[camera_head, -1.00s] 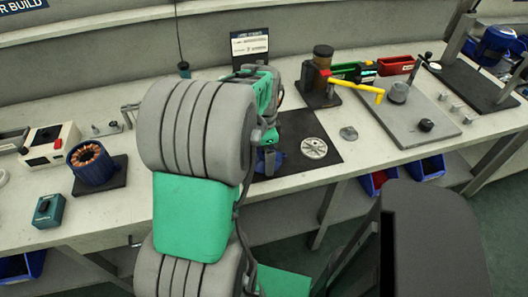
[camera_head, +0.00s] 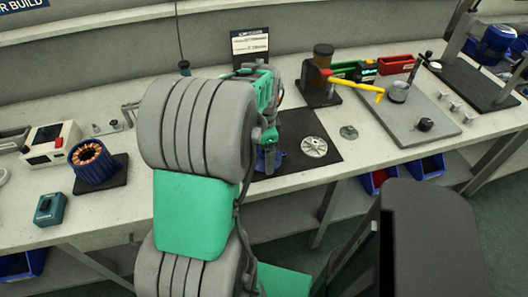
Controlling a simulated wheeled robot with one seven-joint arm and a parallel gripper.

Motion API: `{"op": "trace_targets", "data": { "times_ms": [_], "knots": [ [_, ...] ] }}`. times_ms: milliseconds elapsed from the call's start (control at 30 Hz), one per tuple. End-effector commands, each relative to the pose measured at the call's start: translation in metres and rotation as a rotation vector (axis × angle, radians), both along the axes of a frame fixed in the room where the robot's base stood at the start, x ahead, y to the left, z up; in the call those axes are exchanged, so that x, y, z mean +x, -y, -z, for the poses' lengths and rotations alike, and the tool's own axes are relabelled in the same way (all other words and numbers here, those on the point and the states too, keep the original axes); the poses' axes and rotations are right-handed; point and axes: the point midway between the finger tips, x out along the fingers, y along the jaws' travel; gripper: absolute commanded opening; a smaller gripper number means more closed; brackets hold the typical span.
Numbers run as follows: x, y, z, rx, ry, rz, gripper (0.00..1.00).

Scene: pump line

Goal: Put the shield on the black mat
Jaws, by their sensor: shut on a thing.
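My gripper (camera_head: 268,159) is over the left part of the black mat (camera_head: 325,157), mostly hidden behind my arm. It is shut on a blue part (camera_head: 279,158), which I take to be the shield; only a sliver of it shows. The blue part is at or just above the mat; I cannot tell if it touches. A silvery spoked disc (camera_head: 314,147) lies flat on the mat just right of the blue part.
A small grey round piece (camera_head: 348,132) lies right of the mat. A yellow-handled press (camera_head: 322,75) stands behind it, and a grey plate (camera_head: 410,115) with fittings lies to the right. A blue stator (camera_head: 95,165) on a dark base is at the left.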

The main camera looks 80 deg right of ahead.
Motion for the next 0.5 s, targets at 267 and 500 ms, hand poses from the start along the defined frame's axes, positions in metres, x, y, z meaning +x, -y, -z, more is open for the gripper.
{"op": "trace_targets", "data": {
  "times_ms": [267, 500],
  "knots": [
    [0.000, 0.000, 0.002, -0.001, 0.001, 0.000, 0.58],
    [0.000, 0.000, 0.010, -0.001, 0.000, 0.000, 0.58]
  ]
}}
